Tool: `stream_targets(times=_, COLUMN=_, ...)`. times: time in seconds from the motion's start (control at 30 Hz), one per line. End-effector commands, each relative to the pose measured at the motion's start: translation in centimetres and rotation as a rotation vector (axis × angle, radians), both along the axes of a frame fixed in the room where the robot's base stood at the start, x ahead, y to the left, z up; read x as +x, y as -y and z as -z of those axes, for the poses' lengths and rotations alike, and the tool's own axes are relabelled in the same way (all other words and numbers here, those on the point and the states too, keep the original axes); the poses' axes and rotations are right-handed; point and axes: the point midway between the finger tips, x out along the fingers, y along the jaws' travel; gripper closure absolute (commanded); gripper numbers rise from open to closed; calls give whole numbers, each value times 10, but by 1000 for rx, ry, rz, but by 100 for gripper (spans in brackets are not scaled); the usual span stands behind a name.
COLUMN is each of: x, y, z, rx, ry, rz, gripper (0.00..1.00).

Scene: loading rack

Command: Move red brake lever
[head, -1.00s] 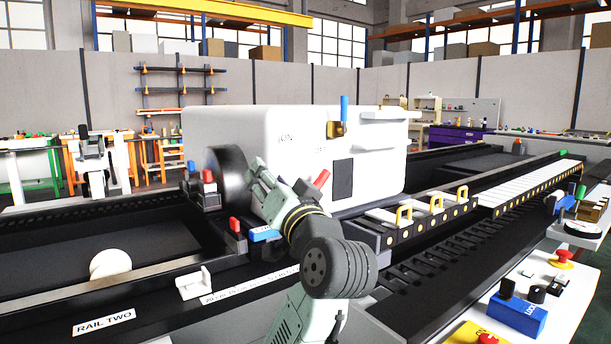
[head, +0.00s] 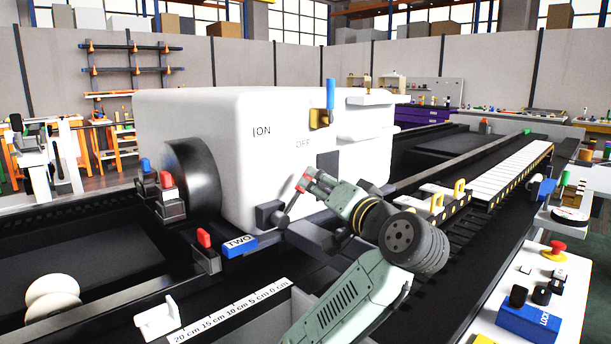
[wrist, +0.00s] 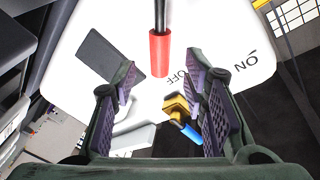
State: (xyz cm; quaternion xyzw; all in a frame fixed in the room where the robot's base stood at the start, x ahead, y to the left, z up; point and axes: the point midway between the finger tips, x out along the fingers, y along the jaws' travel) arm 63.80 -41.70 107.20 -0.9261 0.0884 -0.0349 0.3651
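The red brake lever (wrist: 159,52) has a red grip on a thin black rod. In the wrist view its grip lies ahead of and between the fingertips, with a gap to either side. My gripper (wrist: 160,80) is open and empty. In the head view my gripper (head: 312,181) is in front of the white housing (head: 235,150), which is marked ON and OFF. The lever's black rod (head: 292,203) rises from a dark base there. Its red grip is largely hidden by my fingers in that view.
A blue handle (head: 330,93) in a yellow bracket is on the housing, near the fingers in the wrist view. Other red handles (head: 204,238) stand at the left by a black wheel (head: 192,182). A control panel (head: 515,290) is at lower right.

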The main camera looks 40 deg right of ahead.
Motion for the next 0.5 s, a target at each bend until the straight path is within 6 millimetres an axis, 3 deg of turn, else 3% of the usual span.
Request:
stream_targets(times=0.2, x=40, y=7, z=-1, rx=1, ry=-4, rz=-2, gripper=60)
stream_targets(times=0.5, x=61, y=12, z=0, rx=-2, ry=-1, rz=1, gripper=60)
